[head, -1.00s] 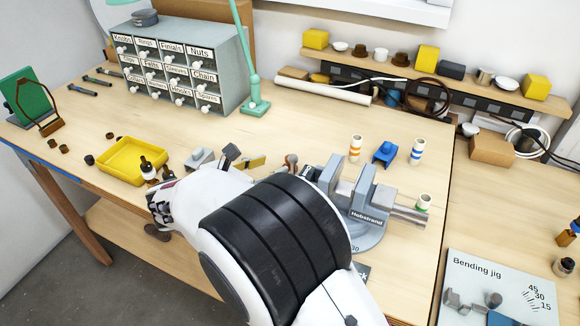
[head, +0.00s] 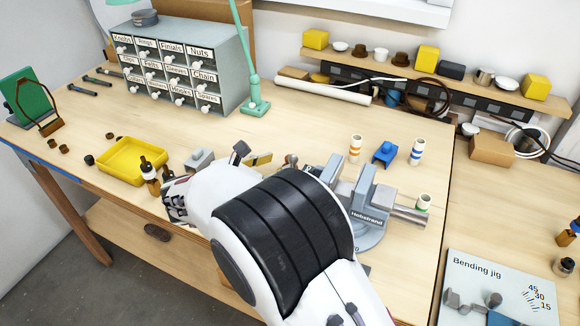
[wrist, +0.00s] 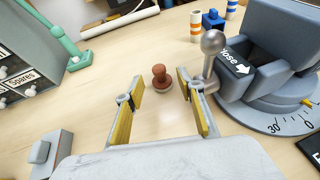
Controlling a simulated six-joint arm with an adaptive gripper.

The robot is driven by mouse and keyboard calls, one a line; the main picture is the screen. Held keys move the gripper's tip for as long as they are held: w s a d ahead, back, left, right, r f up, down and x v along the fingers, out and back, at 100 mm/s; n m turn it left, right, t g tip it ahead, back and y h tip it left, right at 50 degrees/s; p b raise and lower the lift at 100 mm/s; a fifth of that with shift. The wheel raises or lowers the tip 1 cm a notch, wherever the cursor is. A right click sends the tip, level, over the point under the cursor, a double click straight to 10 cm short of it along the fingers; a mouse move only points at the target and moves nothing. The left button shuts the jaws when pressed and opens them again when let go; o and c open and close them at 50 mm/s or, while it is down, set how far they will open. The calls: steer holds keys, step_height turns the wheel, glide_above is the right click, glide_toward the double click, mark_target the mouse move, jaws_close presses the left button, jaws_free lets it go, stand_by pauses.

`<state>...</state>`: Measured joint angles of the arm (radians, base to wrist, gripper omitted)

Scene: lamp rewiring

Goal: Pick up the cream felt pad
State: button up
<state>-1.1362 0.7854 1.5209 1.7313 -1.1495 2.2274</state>
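I cannot make out a cream felt pad for certain in either view. In the wrist view a brown wooden knob (wrist: 159,74) stands upright on the bench, with a thin pale reddish disc (wrist: 166,104) at its foot. I cannot tell whether that disc is a separate piece. My gripper (wrist: 160,84) is open, with its yellow-padded fingers apart on either side of the knob in the picture and nothing held. In the head view my gripper (head: 249,155) is largely hidden by my arm; the brown knob (head: 291,160) shows just right of it.
The grey vise (wrist: 275,75) with its ball-ended handle (wrist: 211,44) stands close on the right. A grey block (wrist: 45,153) is at lower left, the drawer cabinet (head: 180,65) behind.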

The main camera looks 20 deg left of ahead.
steer(key=shift+f+x, duration=0.2)
steer(key=shift+x, duration=2.25)
steer(key=shift+a, duration=0.15)
steer(key=shift+c, duration=0.5)
jaws_close()
